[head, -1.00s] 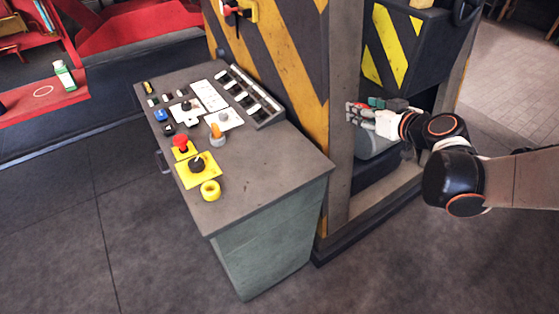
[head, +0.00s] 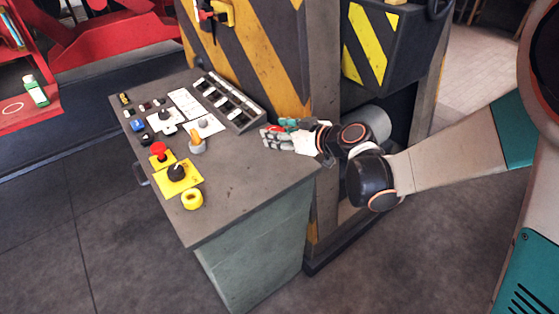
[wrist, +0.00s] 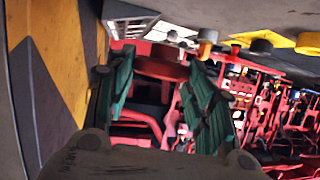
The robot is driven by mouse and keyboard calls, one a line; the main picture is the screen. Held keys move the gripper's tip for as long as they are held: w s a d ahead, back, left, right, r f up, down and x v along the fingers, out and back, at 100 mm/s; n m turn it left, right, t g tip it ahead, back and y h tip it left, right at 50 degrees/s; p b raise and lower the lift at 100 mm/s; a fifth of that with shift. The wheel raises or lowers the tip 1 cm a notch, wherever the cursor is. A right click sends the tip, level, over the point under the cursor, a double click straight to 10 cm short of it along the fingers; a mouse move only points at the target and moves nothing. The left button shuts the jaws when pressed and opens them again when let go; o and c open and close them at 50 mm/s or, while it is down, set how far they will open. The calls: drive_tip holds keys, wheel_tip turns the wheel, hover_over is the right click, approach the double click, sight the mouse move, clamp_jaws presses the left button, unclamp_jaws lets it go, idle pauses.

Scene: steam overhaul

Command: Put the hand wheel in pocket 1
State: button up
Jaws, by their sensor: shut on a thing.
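My gripper (head: 272,137) is over the right back part of the grey console top, near the striped machine. In the wrist view its two green fingers (wrist: 158,82) close on a dull red, rounded piece, which I take to be the hand wheel (wrist: 160,69). Only part of that piece shows between the fingertips. In the head view the fingers mostly hide it. A sloping rack (head: 228,100) with several dark slots stands at the back of the console, left of my gripper. I cannot read which slot is pocket 1, or whether these are the pockets.
The console top (head: 245,190) is clear at its front right. An orange-handled lever (head: 197,143), red button (head: 159,150), black knob (head: 177,171) and yellow ring (head: 192,199) stand on it. The striped machine (head: 265,60) rises directly behind. A green-white bottle (head: 36,92) stands far left.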

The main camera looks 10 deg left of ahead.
sight(280, 166)
drive_tip(key=shift+f+b, duration=1.45)
drive_tip(key=shift+f, duration=2.85)
drive_tip(key=shift+f, duration=0.1)
drive_tip(key=shift+f, duration=0.15)
drive_tip(key=o, duration=1.3)
drive_tip(key=shift+r, duration=0.2)
drive_tip(key=shift+d+r, duration=0.15)
drive_tip(key=shift+d, duration=0.05)
drive_tip(key=p+v, duration=0.3)
drive_tip(key=v, duration=0.8)
drive_tip(key=shift+s+d, duration=0.25)
drive_tip(key=shift+r, duration=0.15)
